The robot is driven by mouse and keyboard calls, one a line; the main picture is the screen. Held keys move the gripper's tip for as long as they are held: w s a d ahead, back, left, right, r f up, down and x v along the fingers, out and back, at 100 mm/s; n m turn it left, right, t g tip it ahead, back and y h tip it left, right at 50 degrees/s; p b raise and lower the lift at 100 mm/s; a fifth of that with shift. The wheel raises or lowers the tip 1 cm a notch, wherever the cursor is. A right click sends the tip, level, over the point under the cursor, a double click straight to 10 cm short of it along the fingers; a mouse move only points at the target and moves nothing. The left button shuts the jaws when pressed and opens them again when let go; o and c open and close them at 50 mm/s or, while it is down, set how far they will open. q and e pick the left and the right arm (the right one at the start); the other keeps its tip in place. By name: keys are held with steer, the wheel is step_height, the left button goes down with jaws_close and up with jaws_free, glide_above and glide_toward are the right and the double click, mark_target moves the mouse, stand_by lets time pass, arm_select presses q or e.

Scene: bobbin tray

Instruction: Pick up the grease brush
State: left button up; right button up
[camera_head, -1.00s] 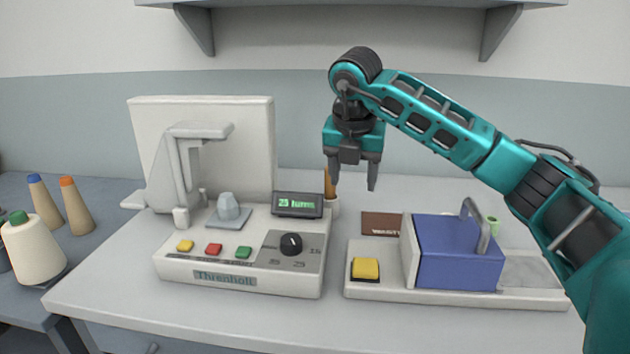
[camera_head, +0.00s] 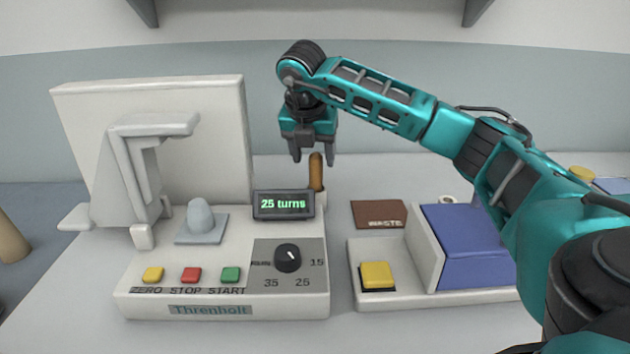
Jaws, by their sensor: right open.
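The grease brush (camera_head: 316,174) shows as an upright brown handle behind the display of the winding machine. Its lower end is hidden by the display and a light holder there. My right gripper (camera_head: 314,159) points down at the handle's top. Its jaws are open, and in the picture the handle's tip shows between the two fingertips. I cannot tell whether the fingers touch it or are level with it in depth. My left gripper is out of view.
The winding machine (camera_head: 220,304) with its display (camera_head: 284,205) stands in front of the brush. A brown waste plate (camera_head: 378,214) and a blue-covered unit (camera_head: 465,245) with a yellow button (camera_head: 377,275) are at right. A cone (camera_head: 12,240) stands at far left.

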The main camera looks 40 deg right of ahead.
mark_target(317, 172)
steer(key=x, duration=0.6)
steer(key=shift+s, duration=0.15)
steer(key=c, duration=1)
